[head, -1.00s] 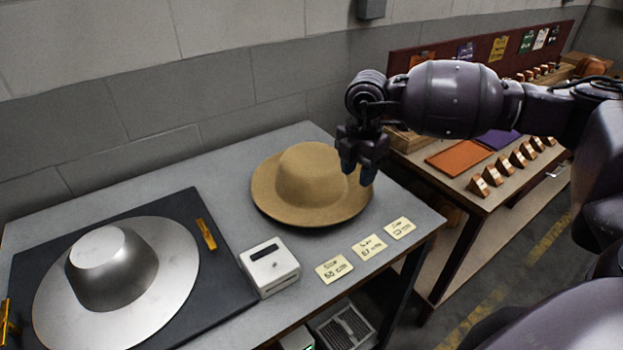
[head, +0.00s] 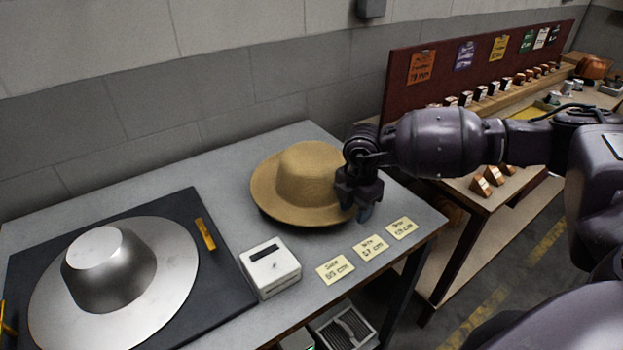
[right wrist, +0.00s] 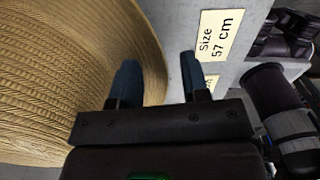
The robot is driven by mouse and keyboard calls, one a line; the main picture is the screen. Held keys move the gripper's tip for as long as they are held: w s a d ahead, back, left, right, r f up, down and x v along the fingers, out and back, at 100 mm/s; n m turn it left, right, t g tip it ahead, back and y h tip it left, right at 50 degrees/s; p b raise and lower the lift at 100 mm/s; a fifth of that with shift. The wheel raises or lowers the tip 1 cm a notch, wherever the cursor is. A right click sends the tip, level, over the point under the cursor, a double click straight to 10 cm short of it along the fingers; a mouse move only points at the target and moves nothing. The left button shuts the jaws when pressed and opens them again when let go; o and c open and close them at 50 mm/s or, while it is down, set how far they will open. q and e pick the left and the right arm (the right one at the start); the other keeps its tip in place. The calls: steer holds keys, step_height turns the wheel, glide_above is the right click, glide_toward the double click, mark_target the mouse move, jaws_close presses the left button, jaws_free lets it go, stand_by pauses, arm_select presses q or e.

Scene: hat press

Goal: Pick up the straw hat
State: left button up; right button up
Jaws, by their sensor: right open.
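The straw hat (head: 308,172) is tan with a wide brim and lies crown up on the grey table. In the right wrist view the hat (right wrist: 60,75) fills the left side, its woven brim curving down the middle. My right gripper (head: 364,205) is open at the right edge of the brim. In the right wrist view the right gripper's fingers (right wrist: 160,80) point toward the table; the left finger overlaps the brim and the right finger is over bare table. I cannot tell whether the fingers touch the brim. My left gripper is not in view.
A metal hat form (head: 165,265) sits on a dark mat (head: 205,300) at the left. A small white box (head: 270,268) and yellow size cards (head: 370,247) lie along the front edge. A second table with a red board (head: 400,95) stands at the right. The table (head: 185,180) is clear behind.

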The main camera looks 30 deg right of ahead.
jaws_close()
stand_by(0.4)
